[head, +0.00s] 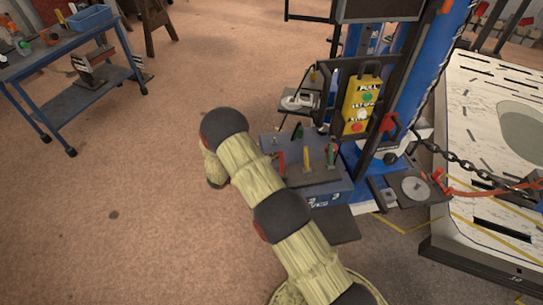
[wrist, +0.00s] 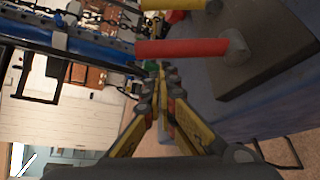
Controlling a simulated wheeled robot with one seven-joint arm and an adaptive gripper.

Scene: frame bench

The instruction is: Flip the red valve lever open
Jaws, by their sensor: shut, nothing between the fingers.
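The red lever (wrist: 185,48) lies across the upper middle of the wrist view as a red bar, joined at its right end to a grey round pivot (wrist: 236,47) on a dark plate. In the head view the red lever (head: 281,163) stands at the left of a row of levers on a blue-grey box (head: 325,190). My gripper (wrist: 161,72) is shut and empty. Its fingertips are just below the red bar in the wrist picture; I cannot tell whether they touch it. In the head view my gripper is hidden behind my arm.
A yellow lever (wrist: 175,4) is beside the red one, and a green lever (head: 331,154) stands farther right. A yellow button box (head: 362,103) hangs by the blue post (head: 402,75). A chain (head: 470,165) runs right. Open floor (head: 110,215) lies left.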

